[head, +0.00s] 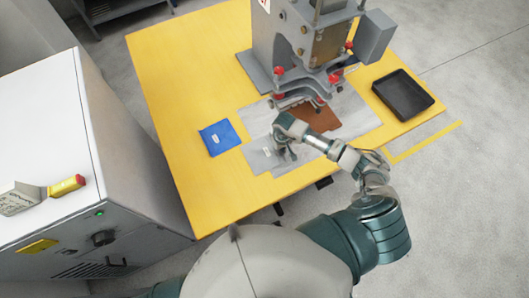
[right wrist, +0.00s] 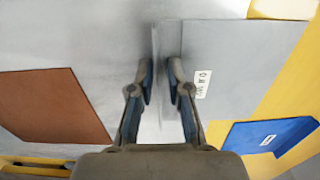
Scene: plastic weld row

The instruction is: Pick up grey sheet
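The grey sheet (head: 258,160) lies flat near the front edge of the yellow table, with a small white label on it. It also shows in the right wrist view (right wrist: 232,55). My right gripper (head: 288,154) is low over the sheet and hides part of it. In the right wrist view the two fingers (right wrist: 158,75) stand apart, on either side of a narrow grey strip at the sheet's left edge. A gap shows between the fingertips; whether they touch the strip cannot be told. My left gripper is not in view.
A brown sheet (head: 318,117) lies on a larger grey area (head: 358,117) below the press (head: 312,40) with red knobs. A blue sheet (head: 220,138) lies left of the grey sheet. A black tray (head: 403,95) is at the right. The table's left side (head: 180,80) is clear.

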